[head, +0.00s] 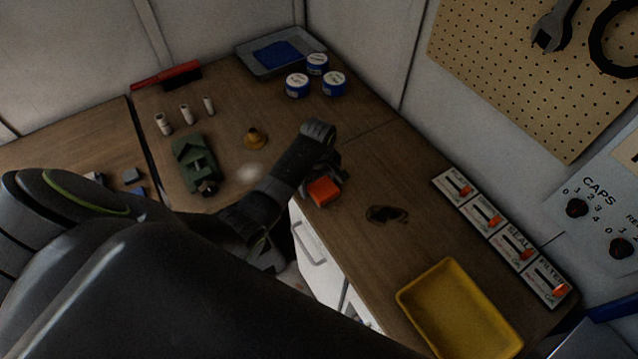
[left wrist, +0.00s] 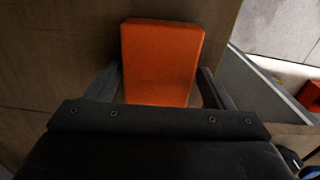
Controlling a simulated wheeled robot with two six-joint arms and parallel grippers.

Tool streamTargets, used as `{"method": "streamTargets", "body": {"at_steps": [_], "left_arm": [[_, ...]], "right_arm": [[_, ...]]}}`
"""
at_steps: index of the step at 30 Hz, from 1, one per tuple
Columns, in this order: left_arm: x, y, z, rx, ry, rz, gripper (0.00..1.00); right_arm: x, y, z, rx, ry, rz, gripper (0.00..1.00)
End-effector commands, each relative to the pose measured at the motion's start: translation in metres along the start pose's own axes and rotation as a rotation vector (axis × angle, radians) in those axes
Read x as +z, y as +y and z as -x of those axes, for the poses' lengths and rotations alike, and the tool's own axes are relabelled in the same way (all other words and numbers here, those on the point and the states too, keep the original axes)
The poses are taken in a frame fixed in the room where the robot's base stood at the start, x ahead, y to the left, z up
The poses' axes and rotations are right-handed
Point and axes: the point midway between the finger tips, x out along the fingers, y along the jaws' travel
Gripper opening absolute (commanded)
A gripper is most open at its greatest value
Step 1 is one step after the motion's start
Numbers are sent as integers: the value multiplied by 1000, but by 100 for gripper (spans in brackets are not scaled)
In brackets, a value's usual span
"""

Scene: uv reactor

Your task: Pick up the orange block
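The orange block (head: 323,191) is at the left edge of the right-hand wooden counter. My left gripper (head: 327,178) is over it from above. In the left wrist view the orange block (left wrist: 162,58) lies between the two fingers of my left gripper (left wrist: 160,82). The fingers are very close to its sides. I cannot tell whether they touch it, or whether the block rests on the counter or is held. The gripper body hides the block's near end. My right gripper is not in view.
A yellow tray (head: 405,296) and a row of slider panels (head: 480,212) are to the right. A dark stain (head: 387,214) marks the counter. Behind are a green device (head: 193,163), a brass-coloured knob (head: 254,138) and blue-white tins (head: 297,86). White drawers (head: 315,255) drop below the edge.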

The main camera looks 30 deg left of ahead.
Motion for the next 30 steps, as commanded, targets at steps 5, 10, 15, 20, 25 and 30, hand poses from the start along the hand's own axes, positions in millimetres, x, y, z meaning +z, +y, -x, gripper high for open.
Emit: {"method": "streamTargets", "body": {"at_steps": [5, 10, 15, 20, 25, 30], "left_arm": [[0, 0, 0, 0, 0, 0, 52], [0, 0, 0, 0, 0, 0, 37], [0, 0, 0, -1, -1, 0, 37], [-1, 1, 9, 2, 1, -1, 37], [-1, 2, 35, 5, 2, -1, 37], [-1, 2, 66, 6, 3, -1, 37]], "right_arm": [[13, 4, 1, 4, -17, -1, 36], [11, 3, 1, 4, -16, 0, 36], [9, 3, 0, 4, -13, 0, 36], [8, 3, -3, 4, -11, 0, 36], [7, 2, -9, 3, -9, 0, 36], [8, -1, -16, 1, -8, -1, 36]]}}
